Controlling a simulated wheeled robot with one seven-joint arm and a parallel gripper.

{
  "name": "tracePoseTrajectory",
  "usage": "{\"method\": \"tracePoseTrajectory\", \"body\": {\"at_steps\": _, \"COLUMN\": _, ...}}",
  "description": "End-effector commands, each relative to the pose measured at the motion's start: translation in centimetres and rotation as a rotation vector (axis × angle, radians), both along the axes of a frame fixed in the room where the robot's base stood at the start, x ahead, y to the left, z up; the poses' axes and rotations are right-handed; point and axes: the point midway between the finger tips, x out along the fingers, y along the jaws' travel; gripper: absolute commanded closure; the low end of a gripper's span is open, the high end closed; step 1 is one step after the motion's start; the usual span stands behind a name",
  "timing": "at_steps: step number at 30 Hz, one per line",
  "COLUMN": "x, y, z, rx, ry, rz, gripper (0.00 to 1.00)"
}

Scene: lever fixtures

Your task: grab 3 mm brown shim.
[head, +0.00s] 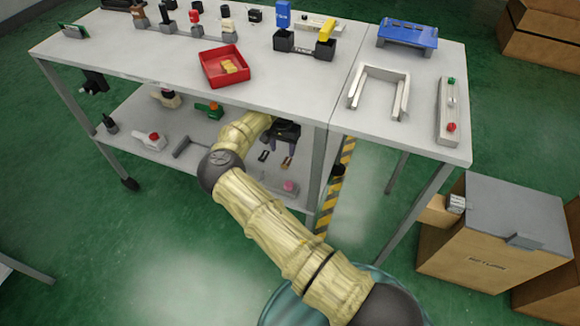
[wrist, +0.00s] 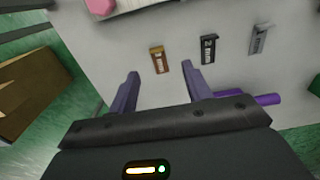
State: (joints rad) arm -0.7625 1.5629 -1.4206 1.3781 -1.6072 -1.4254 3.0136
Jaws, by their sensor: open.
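The brown shim (wrist: 160,60) lies flat on the lower shelf, its label facing up. In the wrist view it sits just ahead of the gap between my fingertips, and it also shows in the head view (head: 287,162). My gripper (wrist: 160,73) is open and empty, with its purple fingers on either side of the line to the shim. In the head view my gripper (head: 285,146) is under the table top, partly hidden by it. A black shim (wrist: 208,49) marked 2 mm and a grey shim (wrist: 260,38) lie to the right in the wrist view.
The lower shelf (head: 225,170) also holds a pink knob (head: 290,187) on a fixture near its right end. The table top (head: 165,45) is close above my gripper, and a table leg (head: 317,165) stands to the right. A red tray (head: 225,66) is on top.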

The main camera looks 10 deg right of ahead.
Motion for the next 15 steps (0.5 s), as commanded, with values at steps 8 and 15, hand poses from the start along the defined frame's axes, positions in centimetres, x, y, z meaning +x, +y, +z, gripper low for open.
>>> {"method": "tracePoseTrajectory", "body": {"at_steps": 8, "x": 0.0, "y": 0.1, "z": -0.1, "rx": 0.0, "ry": 0.0, "rz": 0.003, "gripper": 0.51}}
{"method": "tracePoseTrajectory", "body": {"at_steps": 15, "x": -0.1, "y": 0.7, "z": -1.8, "rx": -0.001, "ry": 0.0, "rz": 0.014, "gripper": 0.51}}
